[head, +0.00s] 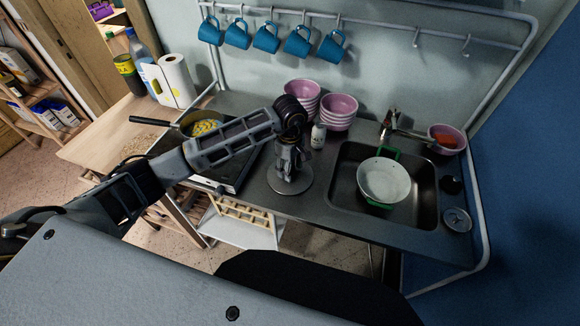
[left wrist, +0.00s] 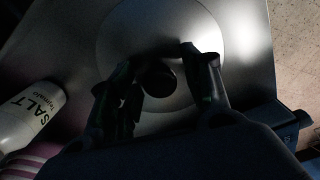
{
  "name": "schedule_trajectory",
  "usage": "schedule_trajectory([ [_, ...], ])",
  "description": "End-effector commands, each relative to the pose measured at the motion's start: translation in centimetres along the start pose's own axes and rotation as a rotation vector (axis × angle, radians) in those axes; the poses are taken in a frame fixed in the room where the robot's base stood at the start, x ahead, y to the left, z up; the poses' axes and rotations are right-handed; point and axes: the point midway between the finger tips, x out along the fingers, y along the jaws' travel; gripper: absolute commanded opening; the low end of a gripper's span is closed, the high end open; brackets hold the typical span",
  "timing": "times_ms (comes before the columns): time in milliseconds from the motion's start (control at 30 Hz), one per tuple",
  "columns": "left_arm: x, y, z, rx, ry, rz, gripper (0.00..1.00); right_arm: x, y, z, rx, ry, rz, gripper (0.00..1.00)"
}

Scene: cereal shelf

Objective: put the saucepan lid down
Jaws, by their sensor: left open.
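The saucepan lid (head: 291,184) is a round grey metal disc lying flat on the dark counter, between the stove and the sink. In the left wrist view the lid (left wrist: 205,32) shows with its dark round knob (left wrist: 158,80) in the middle. My left gripper (head: 287,178) is directly above the lid, pointing down. In the left wrist view its two fingers (left wrist: 150,75) stand apart on either side of the knob, open. Whether a finger touches the knob is too dark to tell. My right gripper is in neither view.
A salt bottle (head: 318,135) stands close behind the lid; pink bowl stacks (head: 340,112) are beyond it. The sink (head: 345,205) with a white-inside pan (head: 384,181) is at right. A frying pan (head: 190,122) with yellow food is on the stove at left. Blue mugs (head: 266,39) hang above.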

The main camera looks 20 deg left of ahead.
Motion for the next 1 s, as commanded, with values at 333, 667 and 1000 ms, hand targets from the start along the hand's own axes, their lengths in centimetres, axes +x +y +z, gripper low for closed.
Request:
schedule_trajectory([
  [333,-2.1,0.1,0.0,0.000,0.001,0.003,0.49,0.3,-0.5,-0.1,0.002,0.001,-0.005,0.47],
  [667,-6.0,0.1,-0.1,0.000,0.001,0.003,0.49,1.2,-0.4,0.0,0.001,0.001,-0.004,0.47],
  [1000,-9.8,0.1,0.0,0.000,0.001,0.002,0.49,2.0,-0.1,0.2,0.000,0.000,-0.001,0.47],
])
